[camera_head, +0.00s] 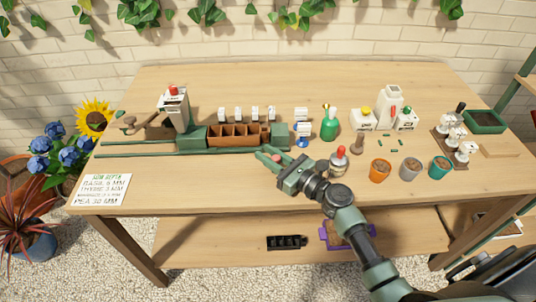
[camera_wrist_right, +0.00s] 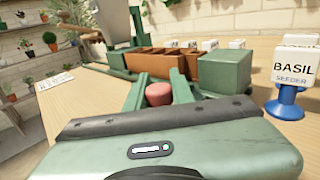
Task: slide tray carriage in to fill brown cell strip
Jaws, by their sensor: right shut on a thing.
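The brown cell strip (camera_head: 233,141) sits on the green tray carriage (camera_head: 279,135), between its two green end blocks, on green rails along the table. The strip also shows in the right wrist view (camera_wrist_right: 150,64), with the near green block (camera_wrist_right: 224,72) beside it. A grey-green upright dispenser (camera_head: 174,110) with a red top stands at the strip's left end. My right gripper (camera_head: 269,155) is in front of the carriage's right part, its fingers closed around a reddish round knob (camera_wrist_right: 159,94). How the knob joins the carriage is hidden. My left gripper is not in view.
A white basil seeder (camera_wrist_right: 297,65) on a blue base stands right of the carriage. A red-topped bottle (camera_head: 339,163) stands just right of my right gripper. Orange (camera_head: 380,172), grey and teal pots stand farther right. A written card (camera_head: 101,190) lies front left.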

